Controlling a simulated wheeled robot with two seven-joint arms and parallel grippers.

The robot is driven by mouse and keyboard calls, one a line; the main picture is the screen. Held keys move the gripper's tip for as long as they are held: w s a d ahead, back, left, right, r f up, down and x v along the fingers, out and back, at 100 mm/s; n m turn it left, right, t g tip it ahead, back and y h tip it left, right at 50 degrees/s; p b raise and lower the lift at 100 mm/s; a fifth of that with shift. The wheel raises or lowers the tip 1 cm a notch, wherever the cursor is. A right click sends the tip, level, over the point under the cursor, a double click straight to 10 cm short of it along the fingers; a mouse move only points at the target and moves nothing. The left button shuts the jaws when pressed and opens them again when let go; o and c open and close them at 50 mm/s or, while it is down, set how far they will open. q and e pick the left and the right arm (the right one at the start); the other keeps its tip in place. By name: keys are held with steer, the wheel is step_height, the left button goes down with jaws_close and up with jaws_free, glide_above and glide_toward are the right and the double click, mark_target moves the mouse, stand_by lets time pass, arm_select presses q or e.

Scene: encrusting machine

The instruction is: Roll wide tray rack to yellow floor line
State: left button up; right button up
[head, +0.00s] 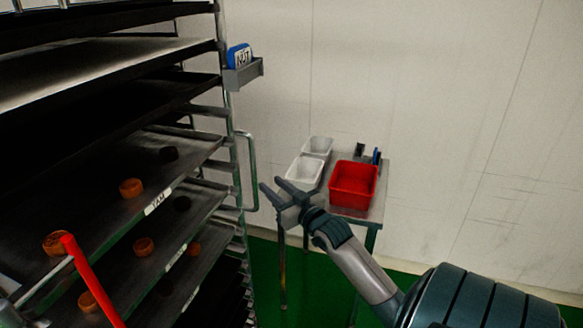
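The wide tray rack (221,60) fills the left side of the head view, a metal frame with several dark trays on stacked runners. A metal loop handle (254,168) stands out from its right side. My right gripper (271,184) is just right of the handle's lower part, its two fingers spread and pointing toward it. Nothing shows between the fingers, and the handle appears to be outside them. My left gripper is out of view. No yellow floor line shows, and the rack's wheels are hidden below the picture.
Round orange-brown pieces (131,188) lie on the middle trays. A red rod (92,283) crosses the lower left. A small table (376,207) with a red bin (353,185) and white bins (304,173) stands behind my gripper by the wall. Green floor (322,268) shows below.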

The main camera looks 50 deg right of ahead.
steer(key=s+a+b, duration=0.1)
steer(key=s, duration=0.6)
steer(key=shift+s+a+b, duration=0.25)
steer(key=shift+s+b, duration=0.1)
steer(key=shift+b, duration=0.05)
